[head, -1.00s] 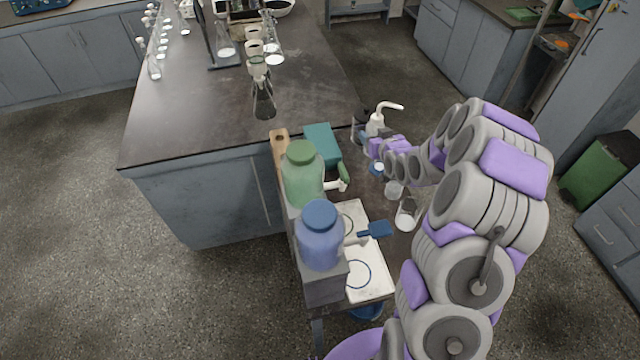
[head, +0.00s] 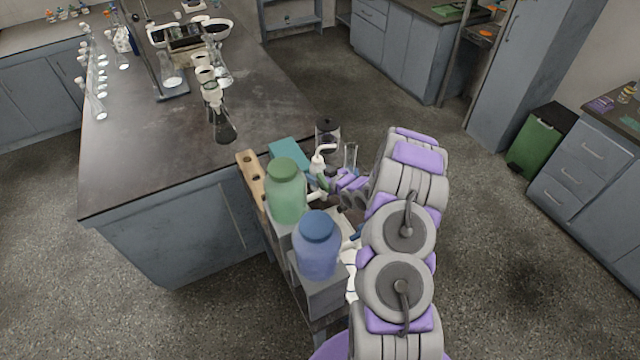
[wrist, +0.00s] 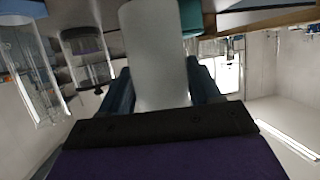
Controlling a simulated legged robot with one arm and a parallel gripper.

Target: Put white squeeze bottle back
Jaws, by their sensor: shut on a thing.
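The white squeeze bottle (head: 317,166) shows in the head view at the near right corner of the bench area, with its white nozzle at the top. In the wrist view its pale body (wrist: 158,60) stands between the two fingers. My gripper (head: 342,181) is beside it in the head view, and it shows in the wrist view (wrist: 160,92) shut on the bottle. The bottle's base is hidden in the head view by the jars and my arm.
A green jar (head: 286,192) and a blue jar (head: 318,246) stand in front of the bottle. A dark-lidded glass jar (head: 327,137) and a clear cylinder (head: 350,158) stand close behind it. A teal box (head: 289,152) is to its left, beside a wooden rack (head: 251,174).

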